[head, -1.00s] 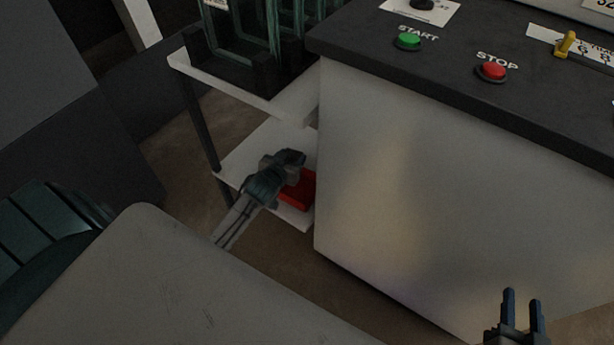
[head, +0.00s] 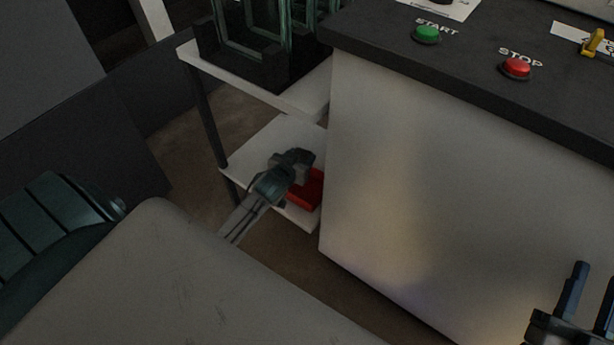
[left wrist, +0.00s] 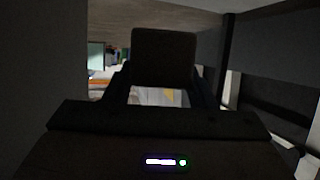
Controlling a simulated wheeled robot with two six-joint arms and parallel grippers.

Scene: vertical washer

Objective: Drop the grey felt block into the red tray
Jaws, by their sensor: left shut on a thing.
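My left gripper (head: 292,165) reaches over the lower white shelf at the red tray (head: 310,194), partly covering it. In the left wrist view, a dark block (left wrist: 163,55), taken to be the grey felt block, stands upright between the fingers of my left gripper (left wrist: 160,84), which is shut on it. In the head view the block is hard to tell apart from the dark gripper tip. I cannot tell its exact height over the tray. My right gripper (head: 590,284) is open at the lower right, in front of the machine, with a gap between its fingers.
The white lower shelf (head: 262,150) sits below an upper shelf (head: 305,101) carrying a dark rack with glass-like panes (head: 255,25). The washer cabinet (head: 430,190) stands close on the right, with a green button (head: 427,34) and a red button (head: 516,68) on top.

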